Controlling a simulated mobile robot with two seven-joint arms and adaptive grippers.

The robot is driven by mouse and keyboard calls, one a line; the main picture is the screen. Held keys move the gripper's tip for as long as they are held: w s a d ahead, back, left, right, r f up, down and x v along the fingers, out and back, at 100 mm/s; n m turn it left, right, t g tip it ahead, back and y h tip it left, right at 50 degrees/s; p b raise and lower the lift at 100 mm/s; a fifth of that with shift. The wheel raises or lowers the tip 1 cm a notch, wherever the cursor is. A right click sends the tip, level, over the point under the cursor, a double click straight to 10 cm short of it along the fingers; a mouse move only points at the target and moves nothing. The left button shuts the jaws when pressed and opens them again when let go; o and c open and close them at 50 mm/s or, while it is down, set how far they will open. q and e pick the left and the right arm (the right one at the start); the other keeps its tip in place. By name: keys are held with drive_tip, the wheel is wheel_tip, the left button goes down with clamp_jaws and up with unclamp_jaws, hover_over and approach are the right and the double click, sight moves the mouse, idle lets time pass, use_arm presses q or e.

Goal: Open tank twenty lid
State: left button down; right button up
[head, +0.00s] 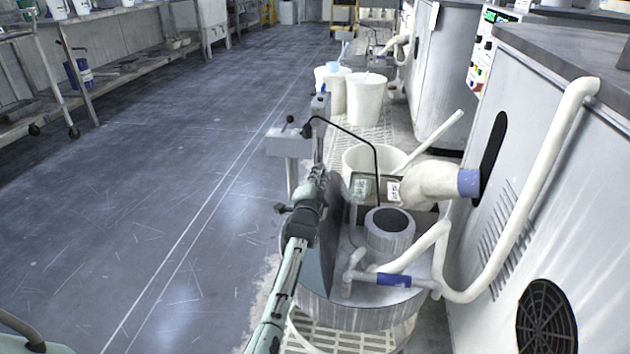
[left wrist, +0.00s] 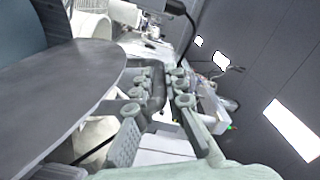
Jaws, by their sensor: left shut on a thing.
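The tank (head: 350,317) is a round grey metal drum at the lower middle of the head view. Its lid (head: 330,240) is a thin dark grey plate, tilted up steeply over the tank's left side. In the left wrist view the lid (left wrist: 65,92) fills the left part as a broad flat plate. My left gripper (head: 319,182) is at the lid's upper edge. In the left wrist view its fingers (left wrist: 160,105) close around a dark handle (left wrist: 158,88) beside the lid's edge. My right gripper is in neither view.
A grey box on a post (head: 288,145) and a thin bent black tube (head: 350,131) are close behind the gripper. The floor (head: 170,180) at left is clear.

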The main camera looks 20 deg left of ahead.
use_arm(q)
drive_tip(key=shift+d, duration=0.35)
drive_tip(key=c, duration=1.6)
unclamp_jaws()
drive_tip(key=shift+o, duration=0.2)
drive_tip(key=shift+r, duration=0.1)
wheel_tip(320, 180, up, 9)
drive_tip(key=shift+a+r, duration=0.1)
drive_tip(key=shift+r, duration=0.45)
